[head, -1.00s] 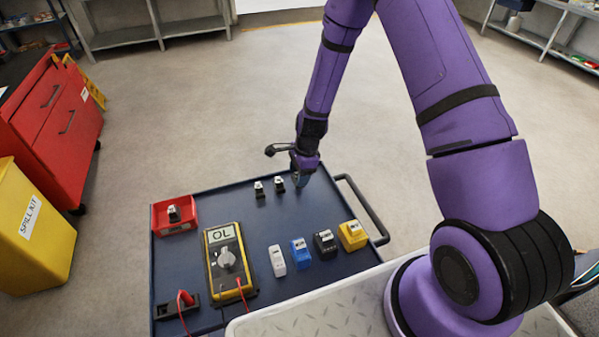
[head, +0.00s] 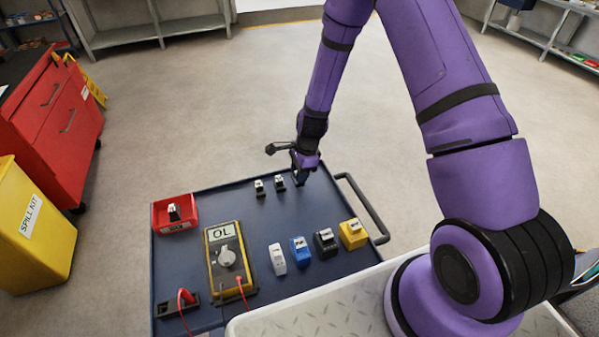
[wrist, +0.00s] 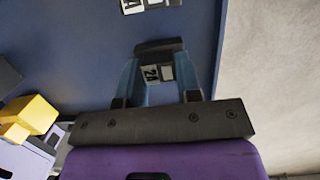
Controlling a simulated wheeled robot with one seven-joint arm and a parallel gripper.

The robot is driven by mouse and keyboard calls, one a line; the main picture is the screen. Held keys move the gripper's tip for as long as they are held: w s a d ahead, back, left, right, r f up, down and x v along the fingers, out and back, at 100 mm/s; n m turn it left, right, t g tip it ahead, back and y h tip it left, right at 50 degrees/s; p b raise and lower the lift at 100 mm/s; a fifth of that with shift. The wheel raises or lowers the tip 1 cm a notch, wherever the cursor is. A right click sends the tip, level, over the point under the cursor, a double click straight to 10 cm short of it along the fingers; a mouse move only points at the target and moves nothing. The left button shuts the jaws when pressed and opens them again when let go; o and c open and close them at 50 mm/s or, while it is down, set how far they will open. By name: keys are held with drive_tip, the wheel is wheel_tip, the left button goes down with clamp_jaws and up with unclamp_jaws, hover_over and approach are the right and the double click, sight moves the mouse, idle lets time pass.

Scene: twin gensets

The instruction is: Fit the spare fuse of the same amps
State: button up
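My gripper (head: 301,180) is low over the far right of the cart top. In the wrist view its two blue fingers (wrist: 160,80) stand on either side of a small dark fuse with a white label (wrist: 152,73) that looks like 2A; whether they press on it is unclear. Two more small dark fuses with white tops stand to its left, a nearer one (head: 279,182) and a farther one (head: 259,187); their ratings are too small to read. Another dark fuse (head: 174,212) sits in the red tray (head: 178,228). A yellow multimeter (head: 210,272) reads OL.
White (head: 277,256), blue (head: 300,251), black (head: 325,241) and yellow (head: 352,234) blocks stand in a row on the dark blue cart (head: 222,203). A black holder (head: 178,306) with red leads is at the near left. A handle (head: 366,212) rims the right side.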

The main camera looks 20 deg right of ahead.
drive_tip(key=shift+c, duration=1)
drive_tip(key=shift+r, duration=0.1)
drive_tip(key=shift+r, duration=0.1)
drive_tip(key=shift+r, duration=3.85)
